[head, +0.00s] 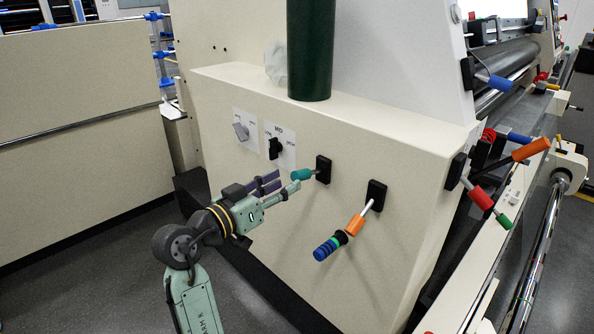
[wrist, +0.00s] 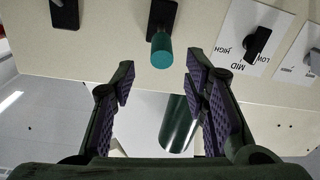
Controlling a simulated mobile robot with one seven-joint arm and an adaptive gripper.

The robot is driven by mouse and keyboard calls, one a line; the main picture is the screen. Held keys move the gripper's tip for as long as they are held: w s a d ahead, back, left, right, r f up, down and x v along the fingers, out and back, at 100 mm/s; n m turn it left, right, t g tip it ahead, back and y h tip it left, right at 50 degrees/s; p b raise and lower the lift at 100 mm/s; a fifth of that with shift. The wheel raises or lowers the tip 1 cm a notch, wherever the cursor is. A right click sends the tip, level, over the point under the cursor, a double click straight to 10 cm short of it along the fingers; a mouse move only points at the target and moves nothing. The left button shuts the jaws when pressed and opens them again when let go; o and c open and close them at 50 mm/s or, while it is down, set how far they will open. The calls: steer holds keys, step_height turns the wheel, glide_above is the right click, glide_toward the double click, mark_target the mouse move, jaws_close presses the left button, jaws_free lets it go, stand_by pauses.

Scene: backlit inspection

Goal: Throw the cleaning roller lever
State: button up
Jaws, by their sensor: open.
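My gripper (head: 282,183) is open and empty in front of the cream machine panel. A short lever with a teal grip (head: 301,174) sticks out from a black plate (head: 323,168) just beyond the fingertips. In the wrist view, the teal grip (wrist: 162,50) shows end-on, ahead of the gap between my open fingers (wrist: 158,78); contact is not visible. Right of it in the head view, a lever with an orange collar and a blue, green and black banded grip (head: 329,247) hangs down and outward from another black plate (head: 376,195). No label shows which is the cleaning roller lever.
Left on the panel are a grey knob (head: 240,131) and a black MID knob (head: 275,148). A dark green cylinder (head: 311,50) stands above. Right are blue-handled (head: 499,83), red-and-green (head: 487,205) and orange-handled (head: 530,149) levers. A cream wall (head: 75,130) bounds the left; grey floor lies between.

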mark_target(295, 177)
steer(key=p+x, duration=0.1)
steer(key=x, duration=0.4)
steer(key=shift+w+d, duration=0.25)
steer(key=shift+w, duration=0.1)
steer(key=shift+c, duration=0.2)
jaws_close()
stand_by(0.4)
